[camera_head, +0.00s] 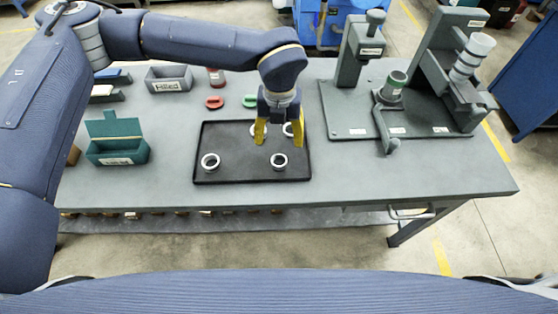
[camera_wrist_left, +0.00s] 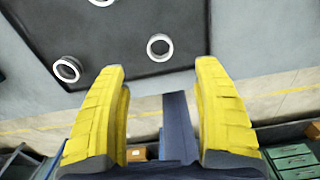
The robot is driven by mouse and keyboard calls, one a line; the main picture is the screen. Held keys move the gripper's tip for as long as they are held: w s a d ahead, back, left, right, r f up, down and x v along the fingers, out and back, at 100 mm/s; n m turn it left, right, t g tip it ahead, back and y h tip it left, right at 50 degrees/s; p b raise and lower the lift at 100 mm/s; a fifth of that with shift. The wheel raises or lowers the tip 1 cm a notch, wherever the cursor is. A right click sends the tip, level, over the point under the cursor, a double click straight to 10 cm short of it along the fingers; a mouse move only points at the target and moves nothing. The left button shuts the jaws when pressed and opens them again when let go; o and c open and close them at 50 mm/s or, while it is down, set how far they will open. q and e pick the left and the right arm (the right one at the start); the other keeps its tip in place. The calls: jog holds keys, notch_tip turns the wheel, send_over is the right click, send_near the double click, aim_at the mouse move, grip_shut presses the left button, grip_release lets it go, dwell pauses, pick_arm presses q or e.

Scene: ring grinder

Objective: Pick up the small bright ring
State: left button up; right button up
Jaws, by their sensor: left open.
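Several pale metal rings lie flat on a black tray (camera_head: 240,172). One ring (camera_head: 210,161) is at its front left and another ring (camera_head: 279,161) at its front right. I cannot tell for sure which ring is the small bright one. My left gripper points down over the tray, its yellow fingers (camera_wrist_left: 160,100) spread and empty. The left wrist view shows two whole rings, a ring (camera_wrist_left: 67,69) and a ring (camera_wrist_left: 159,47), beyond the fingertips.
A grey-green fixture with a press and posts (camera_head: 398,112) stands to the tray's right. An open teal box (camera_head: 117,150) is to its left. A grey bin (camera_head: 168,79), a red part (camera_head: 214,102) and a green part (camera_head: 250,101) are behind. The table front (camera_head: 400,185) is clear.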

aim_at(279, 163)
pick_arm(q)
jog(key=shift+f, duration=5.35)
jog(key=shift+c, duration=0.6)
jog(key=c, duration=1.3)
jog(key=shift+c, duration=0.2)
jog(key=shift+r, duration=0.1)
